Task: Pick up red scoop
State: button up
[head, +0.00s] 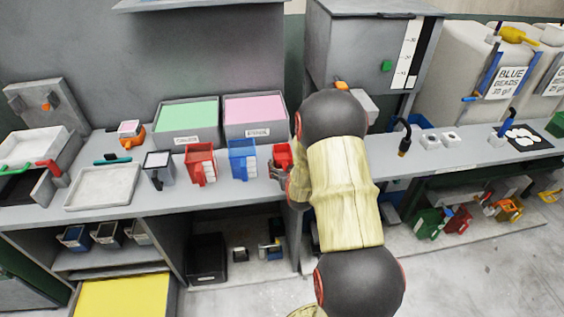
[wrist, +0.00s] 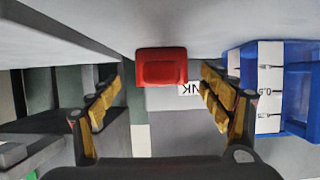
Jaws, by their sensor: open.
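The red scoop (head: 282,155) stands on the counter right of the blue scoop, at my gripper (head: 279,173). In the wrist view, which looks upside down, the red scoop (wrist: 162,67) shows as a small red block between the tips of my gripper (wrist: 161,84). The two yellow-padded fingers are wide open, with a visible gap on each side of the red scoop. Whether the scoop lies fully between the fingers or just beyond them I cannot tell. My arm hides what is to the right of the scoop in the head view.
A blue scoop (head: 242,160) with white labels stands close to the left; it also shows in the wrist view (wrist: 299,95). A larger red container (head: 200,163) is further left. Bins of green (head: 188,115) and pink (head: 255,109) foam stand behind. A grey press (head: 360,45) rises behind my arm.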

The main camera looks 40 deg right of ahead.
aim_at(284, 162)
jog(key=shift+b+x, duration=0.35)
jog(key=shift+x, duration=1.55)
jog(key=shift+a+f, duration=0.2)
jog(key=shift+c, duration=0.9)
jog(key=c, duration=1.1)
jog(key=shift+c, duration=0.3)
